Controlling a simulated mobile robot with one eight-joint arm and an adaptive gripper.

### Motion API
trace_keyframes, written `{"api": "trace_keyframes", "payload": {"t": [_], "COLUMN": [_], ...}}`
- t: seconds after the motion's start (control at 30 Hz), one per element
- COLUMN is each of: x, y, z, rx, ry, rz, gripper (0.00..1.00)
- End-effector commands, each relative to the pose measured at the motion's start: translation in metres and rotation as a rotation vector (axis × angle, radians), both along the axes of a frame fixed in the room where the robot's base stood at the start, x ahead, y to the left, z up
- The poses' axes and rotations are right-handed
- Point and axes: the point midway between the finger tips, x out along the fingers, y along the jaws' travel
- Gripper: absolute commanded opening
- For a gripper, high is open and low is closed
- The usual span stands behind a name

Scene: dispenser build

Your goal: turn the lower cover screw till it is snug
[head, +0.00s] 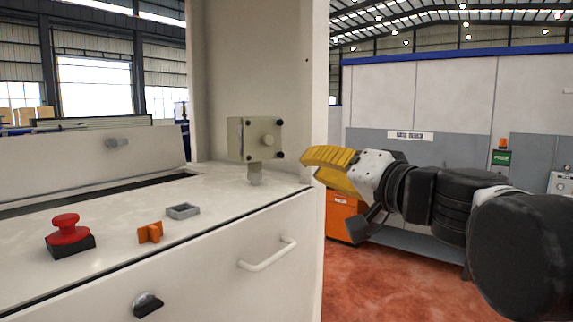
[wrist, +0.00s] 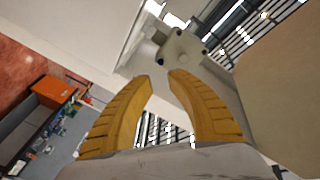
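A beige box with a cover (head: 262,137) is fixed to the tall pale column above the white worktop. Small dark screw heads show at its corners, two of them on the right side, upper (head: 280,124) and lower (head: 281,154). The box (wrist: 184,46) also shows in the wrist view, beyond my fingertips, with dark screw heads on it. My gripper (head: 310,160) has yellow fingers and is right of the box in the head view, apart from it. In the wrist view its fingertips (wrist: 161,76) are apart with nothing between them. How tight the screws sit cannot be seen.
A pale nozzle (head: 255,174) hangs under the box. On the worktop (head: 120,215) are a red button (head: 66,228), an orange part (head: 150,232) and a grey square ring (head: 183,211). A handle (head: 268,254) juts from the cabinet front. An orange cabinet (head: 343,215) stands behind my arm.

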Motion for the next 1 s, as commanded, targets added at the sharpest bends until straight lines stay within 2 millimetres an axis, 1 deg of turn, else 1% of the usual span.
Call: {"api": "trace_keyframes", "payload": {"t": [0.03,0.1,0.2,0.3,0.37,0.47,0.6,0.8,0.9,1.0], "x": [0.001,0.002,0.002,0.006,0.010,0.024,0.048,0.078,0.088,0.093], "y": [0.001,0.002,0.003,0.006,0.009,0.017,0.033,0.051,0.057,0.060], "z": [-0.002,-0.002,-0.002,-0.001,0.000,0.000,0.001,0.000,0.000,-0.001], "rx": [-0.097,-0.223,-0.345,-0.398,-0.405,-0.404,-0.404,-0.402,-0.402,-0.402], "ry": [-0.060,-0.139,-0.215,-0.249,-0.254,-0.254,-0.252,-0.253,-0.251,-0.251], "rz": [0.001,0.001,0.003,0.003,0.004,0.006,0.005,0.004,0.003,0.002], "gripper": [0.21,0.21,0.21,0.21,0.21,0.21,0.21,0.21,0.21,0.21]}}
